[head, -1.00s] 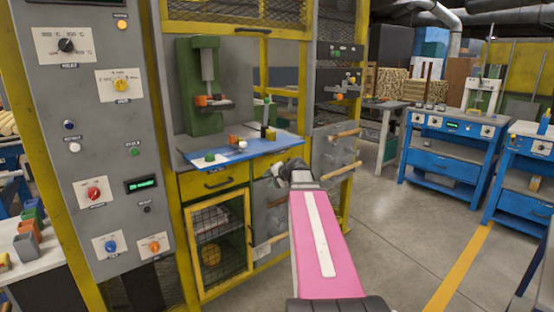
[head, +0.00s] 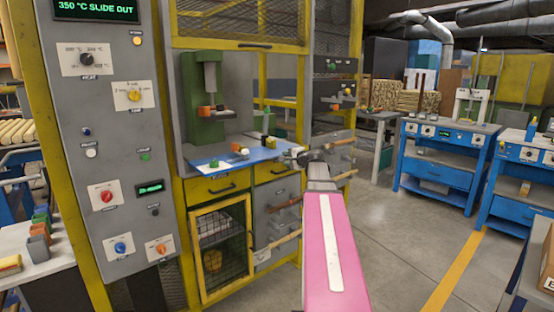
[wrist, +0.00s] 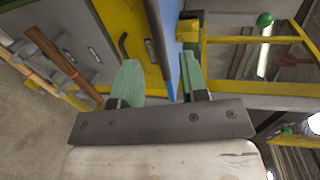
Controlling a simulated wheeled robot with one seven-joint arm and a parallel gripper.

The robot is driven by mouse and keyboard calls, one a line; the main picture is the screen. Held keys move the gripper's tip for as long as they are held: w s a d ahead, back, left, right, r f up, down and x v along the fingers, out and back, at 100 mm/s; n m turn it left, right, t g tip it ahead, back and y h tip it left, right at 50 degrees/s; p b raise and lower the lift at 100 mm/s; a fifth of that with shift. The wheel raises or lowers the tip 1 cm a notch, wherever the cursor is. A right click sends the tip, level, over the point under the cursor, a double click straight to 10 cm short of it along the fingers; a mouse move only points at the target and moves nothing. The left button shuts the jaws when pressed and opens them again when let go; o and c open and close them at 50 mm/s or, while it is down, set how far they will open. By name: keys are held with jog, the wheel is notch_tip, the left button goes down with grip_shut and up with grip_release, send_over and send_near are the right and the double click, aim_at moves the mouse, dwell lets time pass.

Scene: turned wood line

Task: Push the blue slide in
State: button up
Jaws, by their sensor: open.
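The blue slide (head: 226,160) sticks out from the front of the yellow and grey machine, below a green press. Small orange, white and green pieces lie on it. My gripper (head: 291,156) is at the slide's right end in the head view; I cannot tell there whether it touches. In the wrist view my gripper (wrist: 160,80) has its two green fingers apart, with nothing gripped. The slide shows there as a narrow blue strip (wrist: 171,42), seen edge-on between the fingers. A display (head: 97,10) reads "350 °C SLIDE OUT".
A control panel (head: 112,190) with knobs and buttons stands left of the slide. Yellow drawers (head: 219,185) and a mesh door (head: 221,250) are below it. Bars with wooden handles (head: 288,205) jut out at the right. The floor (head: 400,240) right of my arm is clear.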

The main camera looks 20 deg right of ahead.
jog(key=x, duration=0.7)
jog(key=shift+w, duration=0.3)
jog(key=shift+a, duration=0.1)
grip_shut()
